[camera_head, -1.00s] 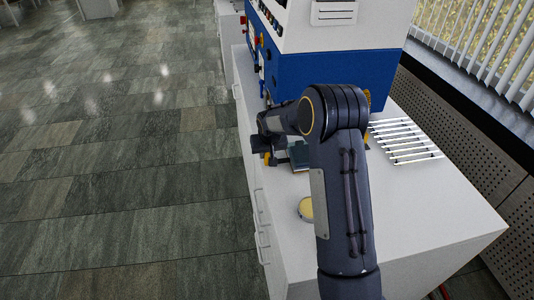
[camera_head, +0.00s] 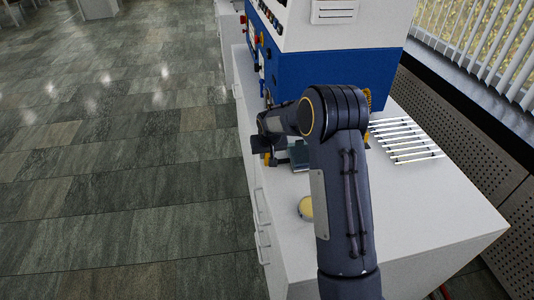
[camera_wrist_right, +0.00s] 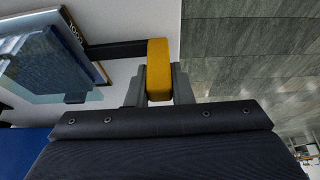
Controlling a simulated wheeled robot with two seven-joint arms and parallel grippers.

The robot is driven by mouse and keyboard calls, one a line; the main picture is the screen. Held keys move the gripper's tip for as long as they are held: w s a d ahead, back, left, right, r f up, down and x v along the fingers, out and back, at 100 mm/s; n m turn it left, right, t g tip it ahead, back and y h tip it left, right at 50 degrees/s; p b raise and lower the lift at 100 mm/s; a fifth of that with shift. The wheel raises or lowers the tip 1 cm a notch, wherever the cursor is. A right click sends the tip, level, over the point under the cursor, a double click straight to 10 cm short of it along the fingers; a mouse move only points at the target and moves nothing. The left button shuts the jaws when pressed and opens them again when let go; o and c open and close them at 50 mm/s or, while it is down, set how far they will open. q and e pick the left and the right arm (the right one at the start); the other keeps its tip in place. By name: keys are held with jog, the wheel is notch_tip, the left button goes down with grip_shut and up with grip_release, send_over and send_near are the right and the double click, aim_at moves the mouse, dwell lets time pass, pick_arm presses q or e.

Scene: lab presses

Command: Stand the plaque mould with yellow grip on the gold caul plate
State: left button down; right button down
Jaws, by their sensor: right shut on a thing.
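My right gripper (camera_wrist_right: 159,88) is shut on the yellow grip (camera_wrist_right: 159,65), which shows upright between its fingers in the right wrist view. A dark bar (camera_wrist_right: 115,48) runs from the grip to a blue-grey block (camera_wrist_right: 40,62) and a tan-edged dark plate with lettering (camera_wrist_right: 88,48). In the head view, the mould shows as a small teal shape (camera_head: 299,155) beside my right gripper (camera_head: 262,145), mostly behind my arm. A pale gold round piece (camera_head: 306,207), possibly the gold caul plate, lies on the white bench nearer the camera, partly hidden by my arm. My left gripper is out of view.
A blue and white press (camera_head: 335,75) stands at the back of the white bench (camera_head: 425,215). A white slatted rack (camera_head: 405,140) lies to the right of my arm. The bench's front right is clear; its left edge drops to the tiled floor.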

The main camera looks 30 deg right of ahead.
jog(key=c, duration=1.3)
grip_release()
jog(key=shift+o, duration=0.5)
jog(key=shift+f, duration=0.1)
jog(key=d+v, duration=0.1)
jog(key=v, duration=0.7)
jog(key=shift+a+b, duration=0.3)
jog(key=shift+a, duration=0.15)
jog(key=s+a+r+t+y, duration=0.15)
jog(key=s+a+r, duration=0.3)
jog(key=s, duration=0.75)
jog(key=s+a+r+g+y, duration=0.1)
jog(key=s+a+r+y, duration=0.4)
jog(key=s, duration=0.8)
jog(key=s+a+f+n+h, duration=0.1)
jog(key=s+a, duration=0.3)
jog(key=s, duration=0.6)
jog(key=shift+n+t+p, duration=0.35)
jog(key=shift+n, duration=0.05)
